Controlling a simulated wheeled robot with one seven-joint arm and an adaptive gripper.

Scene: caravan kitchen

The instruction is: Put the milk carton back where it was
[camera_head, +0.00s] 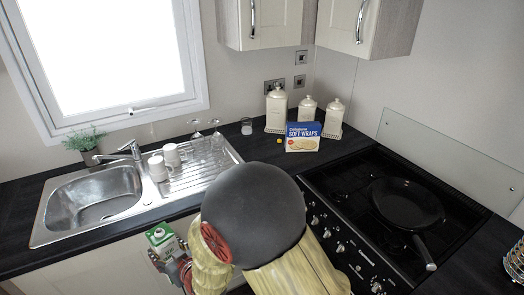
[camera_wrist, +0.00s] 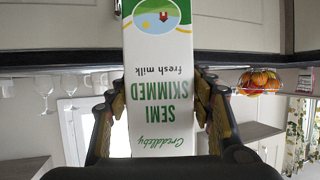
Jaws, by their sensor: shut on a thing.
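The milk carton (camera_wrist: 160,70), white with green "semi skimmed fresh milk" lettering, fills the middle of the wrist view, its print upside down there. My gripper (camera_wrist: 160,100) is shut on it, one dark finger along each side. In the head view the green and white top of the carton (camera_head: 160,236) shows in front of the counter edge, below the sink. My arm hides much of my gripper and the lower part of the carton there.
A steel sink (camera_head: 95,203) with mugs (camera_head: 165,158) and upturned glasses (camera_head: 207,135) on its drainer lies behind the carton. A soft wraps box (camera_head: 303,136) and cream canisters (camera_head: 277,108) stand in the corner. A pan (camera_head: 407,203) sits on the hob at right.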

